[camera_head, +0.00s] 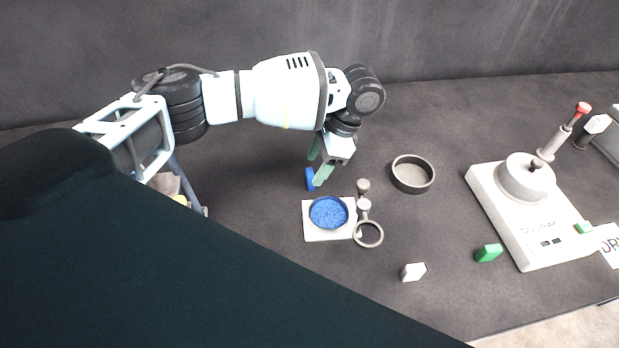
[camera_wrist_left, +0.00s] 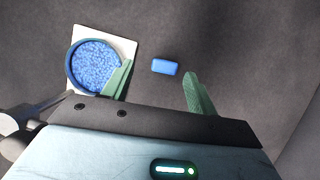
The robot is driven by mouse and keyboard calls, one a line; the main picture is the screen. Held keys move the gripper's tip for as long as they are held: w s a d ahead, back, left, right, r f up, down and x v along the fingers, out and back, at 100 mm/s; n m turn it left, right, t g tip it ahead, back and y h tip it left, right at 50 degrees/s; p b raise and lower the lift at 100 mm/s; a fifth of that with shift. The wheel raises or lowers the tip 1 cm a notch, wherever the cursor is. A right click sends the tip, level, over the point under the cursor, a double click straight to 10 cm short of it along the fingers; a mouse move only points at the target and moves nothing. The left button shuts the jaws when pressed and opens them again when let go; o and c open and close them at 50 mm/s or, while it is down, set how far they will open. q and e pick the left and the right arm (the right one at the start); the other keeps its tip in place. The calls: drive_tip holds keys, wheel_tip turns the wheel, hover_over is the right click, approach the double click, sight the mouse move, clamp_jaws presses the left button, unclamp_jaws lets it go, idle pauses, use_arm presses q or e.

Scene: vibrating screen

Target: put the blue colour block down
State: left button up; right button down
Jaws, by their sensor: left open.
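The blue colour block (camera_head: 310,179) stands on the dark table just behind the white plate. In the left wrist view the blue block (camera_wrist_left: 165,67) lies between and a little beyond my two green fingertips, with clear gaps on both sides. My left gripper (camera_head: 318,168) is open, and its fingers point down at the table around the block's place; it also shows in the left wrist view (camera_wrist_left: 158,85). Nothing is held in it. My right gripper is not in either view.
A dish of blue grains (camera_head: 328,213) sits on a white plate (camera_head: 313,235) close to the left fingers. A ring-shaped tool (camera_head: 368,234), a grey bowl (camera_head: 413,174), a white block (camera_head: 413,271), a green block (camera_head: 488,253) and a white machine (camera_head: 530,215) stand to the right.

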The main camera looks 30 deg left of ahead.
sight(311, 172)
use_arm(q)
drive_tip(key=shift+w+x, duration=0.2)
drive_tip(key=shift+x, duration=1.05)
drive_tip(key=shift+w+x, duration=0.15)
drive_tip(key=shift+x, duration=1.15)
drive_tip(key=shift+a, duration=0.1)
drive_tip(key=c, duration=1.1)
wheel_tip(311, 172, up, 10)
drive_tip(key=shift+p, duration=0.35)
